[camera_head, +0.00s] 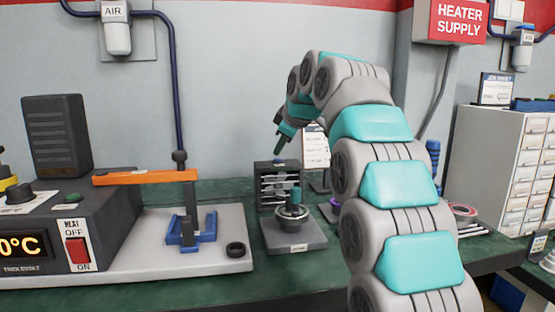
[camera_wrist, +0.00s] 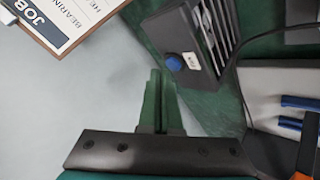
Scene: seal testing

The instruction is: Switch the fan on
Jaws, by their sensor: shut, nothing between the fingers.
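The fan appears to be a small dark box with pale slats (camera_head: 278,187) at the back of the green bench, right of centre in the head view. In the wrist view this box (camera_wrist: 184,28) is at the top, tilted, with a round blue knob (camera_wrist: 174,62) on one face beside a small white label too small to read. My gripper (camera_head: 279,146) hangs above the box in the head view. In the wrist view its green fingers (camera_wrist: 157,78) are shut, empty and just below the knob, apart from it in the picture.
A grey fixture (camera_head: 294,236) with a green-topped post stands in front of the box. A job card on a clipboard (camera_head: 315,147) stands behind it. At left are the heater unit (camera_head: 30,235) with a red switch and an orange bar (camera_head: 145,177). Drawers (camera_head: 497,160) stand right.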

